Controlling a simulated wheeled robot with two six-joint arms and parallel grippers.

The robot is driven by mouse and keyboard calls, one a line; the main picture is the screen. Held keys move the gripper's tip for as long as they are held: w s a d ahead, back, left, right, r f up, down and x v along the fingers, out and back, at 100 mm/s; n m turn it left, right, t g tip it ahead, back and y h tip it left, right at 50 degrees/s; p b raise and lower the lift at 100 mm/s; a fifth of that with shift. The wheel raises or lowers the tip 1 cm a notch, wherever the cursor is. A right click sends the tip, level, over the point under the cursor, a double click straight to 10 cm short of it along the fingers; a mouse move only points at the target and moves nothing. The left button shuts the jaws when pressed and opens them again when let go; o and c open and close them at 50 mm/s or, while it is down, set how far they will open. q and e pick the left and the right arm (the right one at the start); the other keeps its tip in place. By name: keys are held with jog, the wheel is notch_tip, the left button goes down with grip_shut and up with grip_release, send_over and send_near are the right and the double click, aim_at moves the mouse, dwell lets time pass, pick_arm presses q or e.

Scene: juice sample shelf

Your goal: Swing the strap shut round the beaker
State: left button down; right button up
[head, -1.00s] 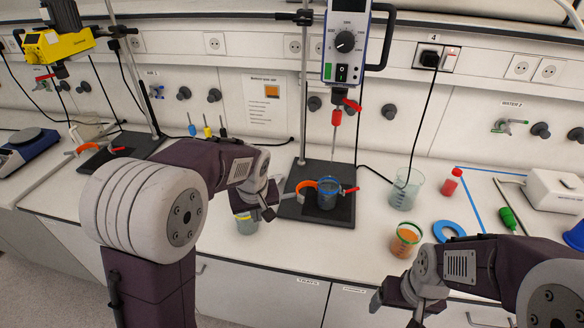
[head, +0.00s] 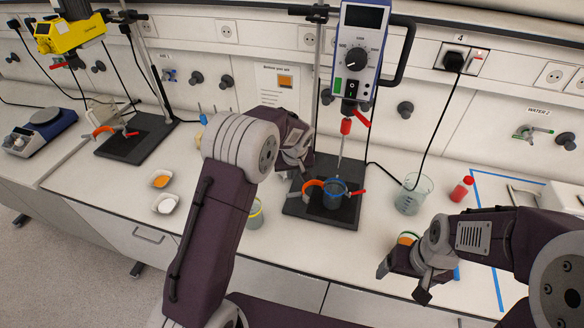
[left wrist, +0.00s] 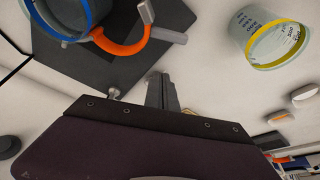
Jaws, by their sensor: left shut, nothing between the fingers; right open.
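The beaker (head: 336,194) with a blue rim stands on the dark stand base (head: 294,209) under the stirrer. The orange strap (head: 312,186) is swung open on the beaker's left side; a red handle sticks out at the right. In the left wrist view, the blue-rimmed beaker (left wrist: 52,22) is at the top left, cut by the edge, and the strap (left wrist: 128,47) curves away beside it. My left gripper (head: 292,182) is shut and empty, just left of the strap; it also shows in the left wrist view (left wrist: 162,92). My right gripper (head: 403,282) is open, at the front right.
A yellow-ringed beaker (head: 256,214) stands left of the stand base. A clear beaker (head: 412,196) and red-capped bottle (head: 461,189) stand to the right. The stirrer shaft (head: 341,150) hangs above the beaker.

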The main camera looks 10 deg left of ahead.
pick_arm(q)
jog(key=f, duration=0.2)
jog(key=shift+a+f+p, duration=0.3)
jog(key=shift+f, duration=0.05)
jog(key=shift+s+d, duration=0.3)
jog(key=shift+s, duration=0.3)
jog(key=shift+s+d, duration=0.3)
jog(key=shift+s, duration=0.3)
jog(key=shift+s+d, duration=0.25)
jog(key=shift+s, duration=0.15)
pick_arm(e)
jog(key=shift+s+r, duration=0.3)
jog(key=shift+r, duration=0.5)
pick_arm(q)
jog(key=shift+f, duration=0.1)
pick_arm(e)
jog(key=shift+a, duration=0.1)
